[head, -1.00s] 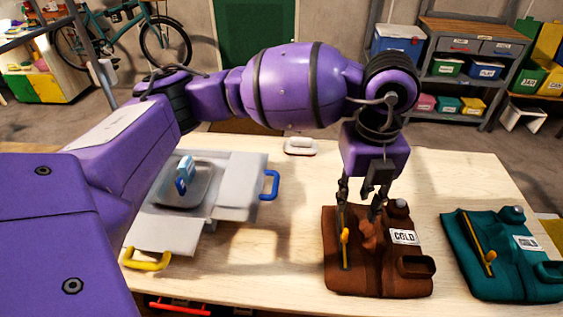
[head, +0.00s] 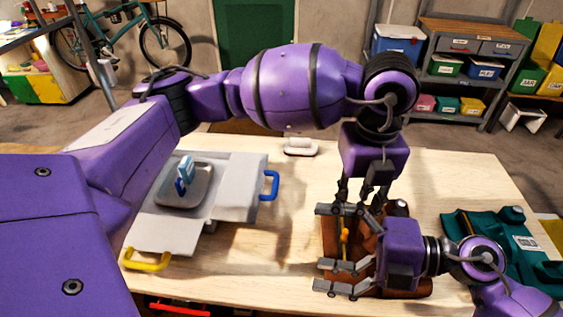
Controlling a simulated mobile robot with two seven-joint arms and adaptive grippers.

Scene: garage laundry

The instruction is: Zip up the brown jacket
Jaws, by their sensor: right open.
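The brown jacket (head: 329,236) lies flat on the table at the right of centre, largely covered by my grippers. Its yellow zipper pull (head: 343,238) shows between the fingers of my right gripper. My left gripper (head: 362,198) points down at the jacket's upper part; its fingertips are hidden behind the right gripper. My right gripper (head: 322,246) reaches in from the lower right, above the jacket. Its fingers are spread open and point left, one beyond the pull and one nearer me. It appears empty.
A teal jacket (head: 457,224) lies to the right, partly behind my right arm. A grey board with a yellow handle (head: 147,261) and a blue handle (head: 270,186) lies at the left, with a tray (head: 200,200) on it. Bare table separates it from the brown jacket.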

